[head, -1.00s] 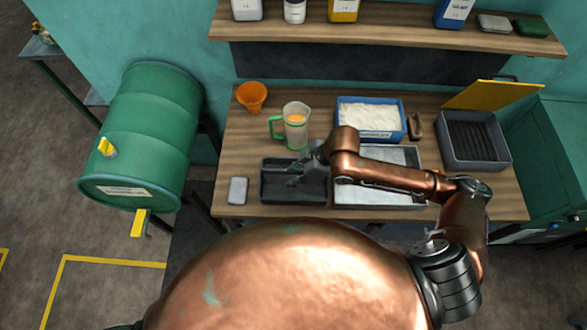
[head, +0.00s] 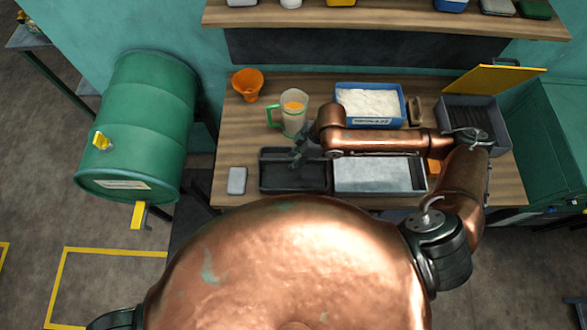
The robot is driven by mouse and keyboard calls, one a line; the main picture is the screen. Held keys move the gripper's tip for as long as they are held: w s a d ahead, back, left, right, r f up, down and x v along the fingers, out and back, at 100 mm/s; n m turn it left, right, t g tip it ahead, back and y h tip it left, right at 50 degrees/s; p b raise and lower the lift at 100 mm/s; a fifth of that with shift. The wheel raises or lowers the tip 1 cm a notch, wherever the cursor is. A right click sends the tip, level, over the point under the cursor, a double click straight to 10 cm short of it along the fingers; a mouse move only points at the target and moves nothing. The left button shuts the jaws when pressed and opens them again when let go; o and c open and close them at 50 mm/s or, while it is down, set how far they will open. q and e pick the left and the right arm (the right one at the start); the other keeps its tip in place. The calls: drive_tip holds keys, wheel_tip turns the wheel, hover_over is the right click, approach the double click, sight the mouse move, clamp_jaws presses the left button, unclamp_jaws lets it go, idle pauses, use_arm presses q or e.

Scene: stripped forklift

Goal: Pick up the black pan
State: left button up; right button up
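The black pan (head: 292,182) is a shallow dark rectangular tray lying flat on the wooden workbench, near its front edge and left of centre. My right gripper (head: 299,160) is above the pan's far right part, close to its back rim, its arm reaching in from the right. The fingers are small and dark against the pan, so I cannot tell their opening or whether they touch it. The gripper hides part of the back rim. My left gripper is out of view.
A grey tray (head: 372,175) stands just right of the pan. Behind are a green-handled jug (head: 293,118), an orange funnel (head: 247,86) and a blue bin of white material (head: 369,102). A small grey object (head: 237,181) lies left.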

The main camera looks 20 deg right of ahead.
drive_tip(key=shift+a+f, duration=0.15)
drive_tip(key=shift+f, duration=0.15)
drive_tip(key=shift+c, duration=0.3)
clamp_jaws()
drive_tip(key=shift+w+r, duration=0.1)
idle(0.4)
